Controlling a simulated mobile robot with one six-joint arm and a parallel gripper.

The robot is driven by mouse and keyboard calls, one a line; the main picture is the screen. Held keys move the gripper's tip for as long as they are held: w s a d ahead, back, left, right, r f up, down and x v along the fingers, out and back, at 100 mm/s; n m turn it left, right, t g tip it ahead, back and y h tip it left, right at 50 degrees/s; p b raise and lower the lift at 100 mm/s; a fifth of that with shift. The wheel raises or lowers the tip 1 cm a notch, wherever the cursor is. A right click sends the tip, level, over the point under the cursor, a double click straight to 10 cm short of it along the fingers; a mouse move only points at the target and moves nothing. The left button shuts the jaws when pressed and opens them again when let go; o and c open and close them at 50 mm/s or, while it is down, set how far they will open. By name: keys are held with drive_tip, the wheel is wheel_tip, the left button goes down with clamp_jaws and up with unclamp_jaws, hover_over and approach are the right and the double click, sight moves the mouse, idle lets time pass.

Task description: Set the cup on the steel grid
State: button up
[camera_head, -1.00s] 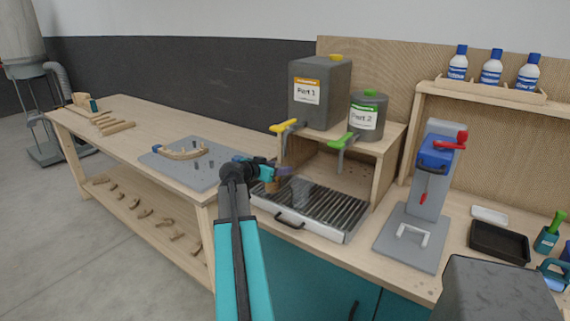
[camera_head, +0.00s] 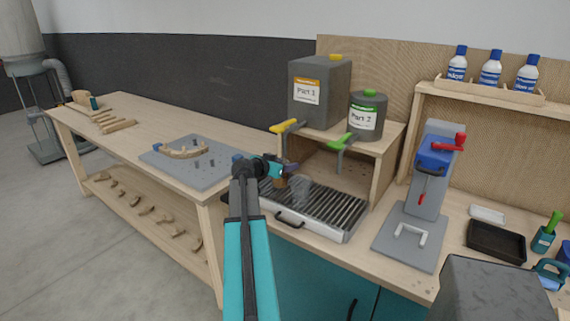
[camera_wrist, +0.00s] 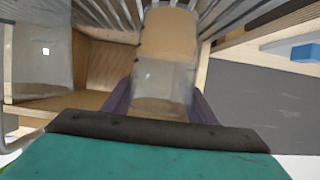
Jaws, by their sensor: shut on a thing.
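The cup (camera_wrist: 163,75) is clear with a tan part at its far end, between my gripper's purple fingers in the wrist view. My gripper (camera_head: 288,171) is shut on it. In the head view a small brown part shows just under the fingers, over the left side of the steel grid (camera_head: 335,205). The grid's dark bars also show beyond the cup in the wrist view (camera_wrist: 112,12). I cannot tell whether the cup's bottom touches the bars. My arm hides the grid's left end in the head view.
The Part 1 dispenser (camera_head: 318,95) and Part 2 dispenser (camera_head: 366,118) stand on a wooden shelf (camera_head: 385,155) behind the grid, their spouts overhanging. A grey peg board (camera_head: 215,175) lies left. A blue-and-grey press (camera_head: 432,180) stands right. The grid's right part is clear.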

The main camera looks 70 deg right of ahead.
drive_tip(key=shift+f, duration=0.3)
drive_tip(key=shift+f, duration=0.15)
drive_tip(key=o, duration=0.8)
drive_tip(key=shift+a, duration=0.1)
drive_tip(key=shift+r, duration=0.2)
drive_tip(key=shift+w+a+r, duration=0.1)
drive_tip(key=shift+w+a, duration=0.05)
drive_tip(key=shift+a, duration=0.45)
drive_tip(key=b+v, duration=0.3)
drive_tip(key=v, duration=0.7)
drive_tip(key=shift+w+a+r, duration=0.1)
drive_tip(key=shift+a+r, duration=0.1)
drive_tip(key=shift+a, duration=0.1)
